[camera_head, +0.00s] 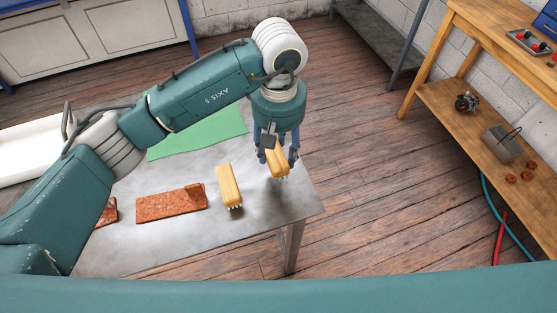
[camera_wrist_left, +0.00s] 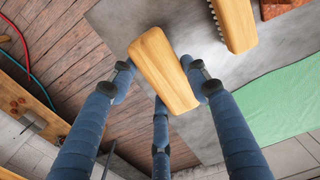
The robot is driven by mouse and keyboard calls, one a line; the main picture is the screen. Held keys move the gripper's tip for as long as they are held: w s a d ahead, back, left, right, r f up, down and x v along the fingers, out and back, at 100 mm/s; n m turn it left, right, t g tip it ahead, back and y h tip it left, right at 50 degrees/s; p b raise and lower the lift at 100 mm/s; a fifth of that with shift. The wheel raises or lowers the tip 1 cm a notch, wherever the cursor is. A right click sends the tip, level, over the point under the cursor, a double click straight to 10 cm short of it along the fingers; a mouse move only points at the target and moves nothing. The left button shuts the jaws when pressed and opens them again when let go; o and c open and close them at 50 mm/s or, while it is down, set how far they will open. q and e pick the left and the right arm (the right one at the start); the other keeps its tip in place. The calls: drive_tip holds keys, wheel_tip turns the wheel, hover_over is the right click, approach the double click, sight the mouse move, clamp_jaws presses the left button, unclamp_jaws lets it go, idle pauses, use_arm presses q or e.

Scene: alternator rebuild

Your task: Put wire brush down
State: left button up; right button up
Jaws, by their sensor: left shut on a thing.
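My left gripper (camera_head: 276,158) is shut on a wire brush (camera_head: 279,167) with a pale wooden block and bristles pointing down, over the right end of the grey metal table (camera_head: 165,247). In the left wrist view the held brush (camera_wrist_left: 163,72) sits between blue fingers. I cannot tell whether its bristles touch the table. A second, similar wire brush (camera_head: 229,186) lies on the table just left of it, apart from the gripper; it also shows at the top of the left wrist view (camera_wrist_left: 234,24). My right gripper is not in view.
A reddish brick-like block (camera_head: 171,203) lies left of the brushes, with another (camera_head: 108,212) partly behind my arm. A green cloth (camera_head: 200,134) covers the table's far part. A wooden workbench (camera_head: 468,95) with parts stands at right. The table's near part is clear.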

sight(278, 158)
use_arm(q)
wheel_tip(278, 158, down, 3)
wheel_tip(278, 158, down, 3)
drive_tip(key=shift+r+p, duration=0.1)
drive_tip(key=shift+p, duration=0.65)
drive_tip(key=shift+f, duration=0.45)
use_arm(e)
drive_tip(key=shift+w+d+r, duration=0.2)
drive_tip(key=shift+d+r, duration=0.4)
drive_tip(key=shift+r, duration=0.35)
use_arm(q)
drive_tip(key=shift+f, duration=0.2)
drive_tip(key=o, duration=1)
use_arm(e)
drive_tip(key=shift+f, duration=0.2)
